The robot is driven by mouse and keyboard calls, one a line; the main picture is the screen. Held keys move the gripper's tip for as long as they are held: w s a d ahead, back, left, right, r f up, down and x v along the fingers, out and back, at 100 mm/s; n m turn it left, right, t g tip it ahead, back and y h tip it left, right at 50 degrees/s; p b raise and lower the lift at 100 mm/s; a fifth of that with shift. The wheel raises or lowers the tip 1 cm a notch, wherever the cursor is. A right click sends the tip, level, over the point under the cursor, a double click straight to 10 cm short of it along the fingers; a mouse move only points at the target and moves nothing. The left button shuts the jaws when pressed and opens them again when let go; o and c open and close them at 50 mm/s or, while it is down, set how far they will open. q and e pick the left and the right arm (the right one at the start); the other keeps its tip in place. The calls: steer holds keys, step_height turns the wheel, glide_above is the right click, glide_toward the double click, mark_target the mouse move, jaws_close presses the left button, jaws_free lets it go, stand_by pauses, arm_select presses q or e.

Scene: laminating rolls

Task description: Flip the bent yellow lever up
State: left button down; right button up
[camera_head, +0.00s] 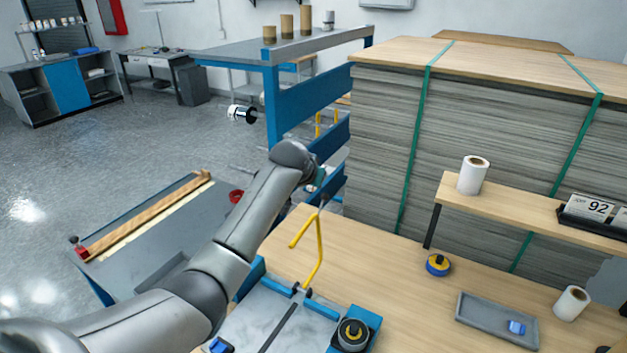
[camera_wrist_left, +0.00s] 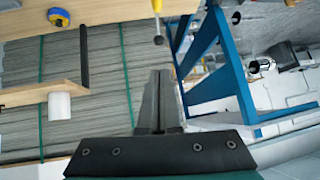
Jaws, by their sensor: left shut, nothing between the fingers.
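The bent yellow lever (camera_head: 320,250) rises from a hinge on a blue-framed device with a pale marbled plate (camera_head: 262,312). It stands up from the hinge, and its bent end slopes down to the left. My left arm reaches over from the left, and my left gripper (camera_head: 321,196) is by the lever's top bend, partly hidden by the wrist. In the left wrist view the gripper (camera_wrist_left: 159,76) is shut and empty. The lever's yellow part and grey end (camera_wrist_left: 158,39) show just beyond the fingertips, with a small gap in the picture. My right gripper is not in view.
A blue-and-yellow tape roll (camera_head: 438,265), a grey tray (camera_head: 497,320) and white rolls (camera_head: 571,303) lie to the right. A strapped grey stack (camera_head: 470,140) and a blue rack (camera_head: 300,110) stand behind.

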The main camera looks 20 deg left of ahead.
arm_select(q)
steer(key=shift+s+r, duration=0.35)
steer(key=shift+d, duration=0.1)
stand_by(0.3)
